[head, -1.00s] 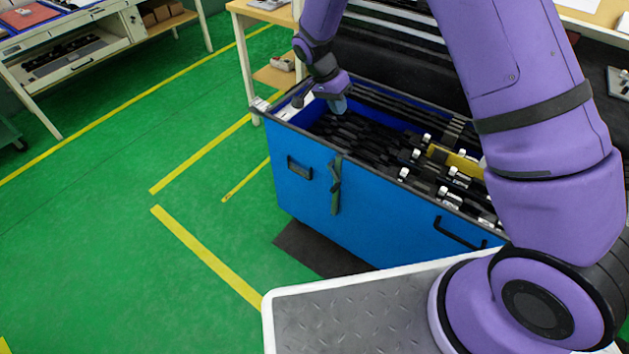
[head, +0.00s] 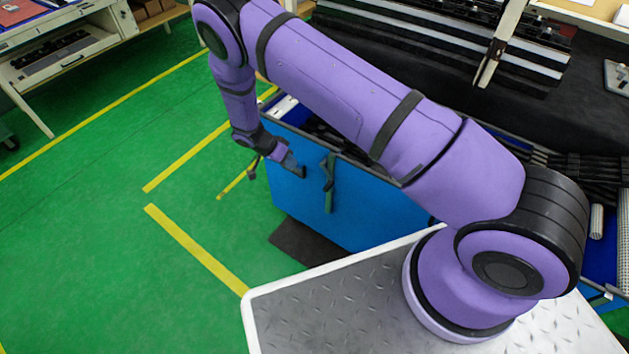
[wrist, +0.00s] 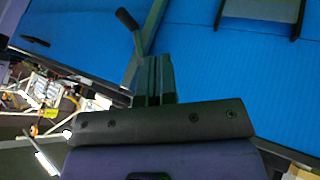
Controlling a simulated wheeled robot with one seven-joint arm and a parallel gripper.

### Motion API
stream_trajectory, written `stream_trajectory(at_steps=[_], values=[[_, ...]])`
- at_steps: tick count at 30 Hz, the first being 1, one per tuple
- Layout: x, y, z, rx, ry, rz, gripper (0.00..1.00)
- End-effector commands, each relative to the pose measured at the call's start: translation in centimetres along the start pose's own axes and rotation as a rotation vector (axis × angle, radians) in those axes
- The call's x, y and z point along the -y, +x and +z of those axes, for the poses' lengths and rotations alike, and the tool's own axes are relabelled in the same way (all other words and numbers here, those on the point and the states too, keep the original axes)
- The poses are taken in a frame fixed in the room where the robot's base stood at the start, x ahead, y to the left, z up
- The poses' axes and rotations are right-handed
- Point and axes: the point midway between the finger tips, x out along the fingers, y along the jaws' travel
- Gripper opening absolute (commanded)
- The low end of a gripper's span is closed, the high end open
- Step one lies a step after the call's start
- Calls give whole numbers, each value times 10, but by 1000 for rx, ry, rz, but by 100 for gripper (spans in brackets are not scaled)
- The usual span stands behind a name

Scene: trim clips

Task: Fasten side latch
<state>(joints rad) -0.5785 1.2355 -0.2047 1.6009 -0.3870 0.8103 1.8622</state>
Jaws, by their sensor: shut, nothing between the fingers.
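The blue crate (head: 370,205) stands on the floor beside my base. A dark green upright latch-like strip (head: 329,185) is on its near side, just below the rim. My gripper (head: 297,168) is shut and empty, at the left part of that side, a little left of the strip. In the wrist view my shut fingers (wrist: 153,78) point at the blue wall. A dark lever with a rounded end (wrist: 128,22) shows just beyond them; I cannot tell whether they touch it. My arm hides much of the crate's top.
A dark mat (head: 305,245) lies under the crate. Open green floor with yellow lines is to the left. A bench (head: 70,62) stands at the far left. A dark workbench with rails (head: 440,50) is behind the crate.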

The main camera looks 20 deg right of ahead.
Motion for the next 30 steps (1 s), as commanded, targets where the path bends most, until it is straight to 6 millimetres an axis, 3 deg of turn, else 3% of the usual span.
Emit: stream_trajectory(at_steps=[14, 30], values=[[0, 7, 0, -1, 0, 2, 0], [-1, 99, 0, 0, 0, 4, 0]])
